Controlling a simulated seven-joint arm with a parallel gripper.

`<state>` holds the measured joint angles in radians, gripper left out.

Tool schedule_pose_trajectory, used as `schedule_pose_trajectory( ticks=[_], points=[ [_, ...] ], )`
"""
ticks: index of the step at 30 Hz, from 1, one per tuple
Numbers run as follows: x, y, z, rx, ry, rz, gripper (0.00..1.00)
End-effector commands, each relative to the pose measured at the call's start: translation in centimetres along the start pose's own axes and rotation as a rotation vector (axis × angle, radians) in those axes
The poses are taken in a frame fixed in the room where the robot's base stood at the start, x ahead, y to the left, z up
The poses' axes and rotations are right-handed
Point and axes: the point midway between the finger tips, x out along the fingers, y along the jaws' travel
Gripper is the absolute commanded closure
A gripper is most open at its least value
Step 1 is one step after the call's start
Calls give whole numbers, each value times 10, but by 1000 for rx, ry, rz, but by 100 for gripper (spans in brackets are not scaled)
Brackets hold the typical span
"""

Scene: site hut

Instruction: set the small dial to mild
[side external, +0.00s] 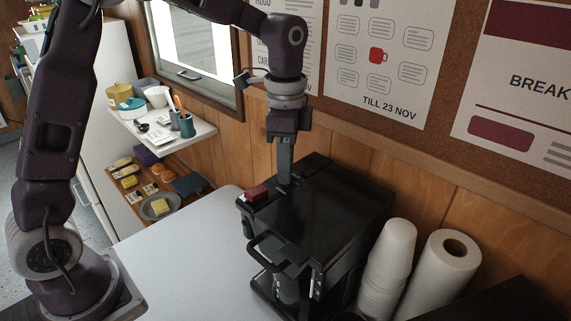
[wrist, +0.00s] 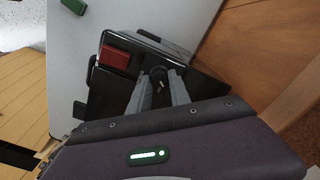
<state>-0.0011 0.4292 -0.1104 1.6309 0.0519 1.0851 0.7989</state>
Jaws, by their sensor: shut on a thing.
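The black coffee machine (side external: 325,215) stands on the white table. The small dial (wrist: 158,73) is a dark round knob with a light mark on its top face; it also sits on the machine's top, close to a red block. My gripper (wrist: 159,80) points down with its two grey fingers at either side of the dial, shut on it. In the side external view my gripper (side external: 285,182) reaches the machine's top and the fingers hide the dial. The labels around the dial are too small or covered to read, so its setting cannot be told.
The red block (side external: 257,193) sits on the machine's front top edge, beside my fingers. White stacked cups (side external: 389,265) and a paper roll (side external: 440,275) stand right of the machine. The wooden wall is close behind. The white table (side external: 190,265) is clear to the left.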

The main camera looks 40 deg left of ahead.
Motion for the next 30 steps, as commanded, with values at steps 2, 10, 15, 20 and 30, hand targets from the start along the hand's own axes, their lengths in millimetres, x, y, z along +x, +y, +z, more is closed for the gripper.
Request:
schedule_pose_trajectory(
  ticks=[2, 10, 15, 20, 30],
  points=[
    [-1, 0, 0, -71, 2, -2, 100],
    [-1, -1, 0, -318, 3, -2, 100],
    [-1, -2, 0, -451, 3, -2, 100],
    [-1, -2, 0, -548, 4, -2, 100],
    [-2, -2, 0, -659, 5, -1, 100]
  ],
)
